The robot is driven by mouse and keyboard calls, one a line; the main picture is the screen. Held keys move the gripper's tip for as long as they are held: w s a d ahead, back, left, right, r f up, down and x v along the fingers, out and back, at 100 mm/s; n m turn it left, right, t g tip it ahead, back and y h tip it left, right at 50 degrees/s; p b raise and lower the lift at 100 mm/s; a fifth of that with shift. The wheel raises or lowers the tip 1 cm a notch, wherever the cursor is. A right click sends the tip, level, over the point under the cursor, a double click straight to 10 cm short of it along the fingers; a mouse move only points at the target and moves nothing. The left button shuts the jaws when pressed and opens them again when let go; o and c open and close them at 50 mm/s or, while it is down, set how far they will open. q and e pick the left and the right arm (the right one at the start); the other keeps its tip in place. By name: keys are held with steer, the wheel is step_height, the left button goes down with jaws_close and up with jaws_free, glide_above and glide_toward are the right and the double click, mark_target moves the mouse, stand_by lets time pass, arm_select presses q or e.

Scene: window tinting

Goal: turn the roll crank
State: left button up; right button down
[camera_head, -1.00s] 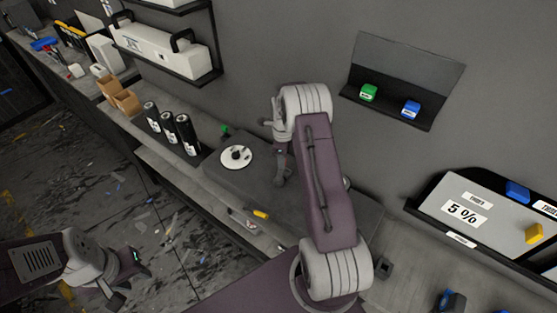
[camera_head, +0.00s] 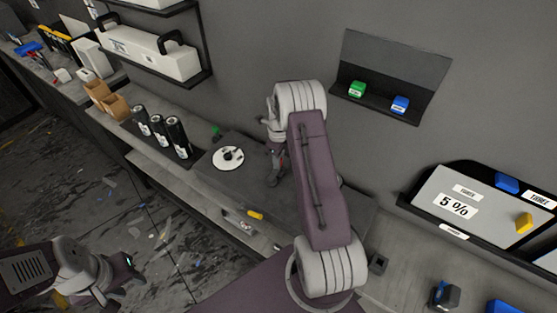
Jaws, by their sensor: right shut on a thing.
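My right gripper (camera_head: 273,174) points down at the dark bench unit (camera_head: 240,185), to the right of a white disc (camera_head: 227,158) with a small dark knob at its centre. It is shut on a small part, taken as the roll crank; the part is mostly hidden by the fingers, and its angle cannot be told. My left gripper (camera_head: 126,272) hangs low at the left over the floor, away from the bench. Its fingers are too small and dark to tell whether they are open.
Three black bottles (camera_head: 160,132) stand left of the disc, with brown boxes (camera_head: 106,100) beyond. A yellow-handled tool (camera_head: 255,215) lies at the bench front. A wall shelf (camera_head: 385,108) holds green and blue blocks. A "5 %" panel (camera_head: 480,208) is at the right.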

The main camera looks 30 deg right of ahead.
steer(key=c, duration=1.4)
jaws_free()
steer(key=shift+w+r, duration=0.15)
steer(key=shift+w, duration=0.05)
steer(key=shift+c, duration=0.2)
steer(key=shift+o, duration=0.6)
steer(key=shift+s, duration=0.1)
step_height(320, 180, up, 9)
steer(key=shift+b, duration=0.95)
